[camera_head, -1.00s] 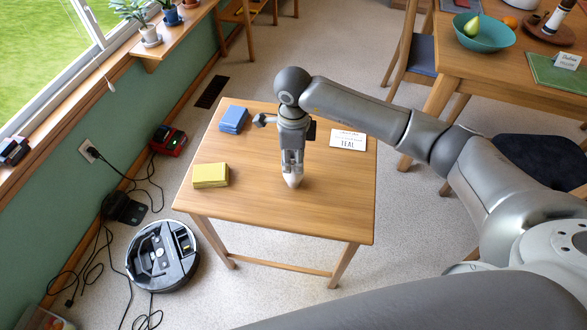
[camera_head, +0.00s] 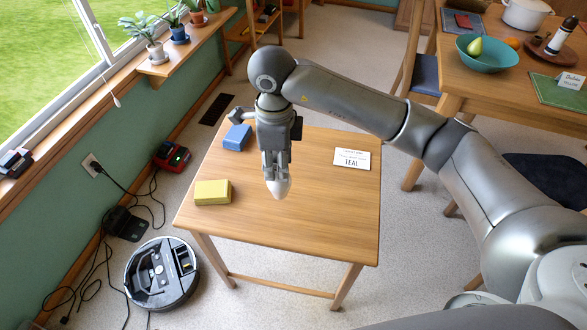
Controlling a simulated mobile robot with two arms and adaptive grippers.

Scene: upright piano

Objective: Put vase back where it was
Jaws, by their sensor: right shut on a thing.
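A small white vase (camera_head: 280,188) shows below the fingers of my right gripper (camera_head: 276,168). Only its pale rounded lower part is visible; the fingers cover the rest. My right gripper points down and is shut on the vase over the middle of the small wooden table (camera_head: 310,225). I cannot tell whether the vase touches the tabletop. My left gripper is not in view.
A white card (camera_head: 352,159) reading "TEAL" is at the right. The front tabletop is clear. A robot vacuum (camera_head: 161,273) and cables are on the floor.

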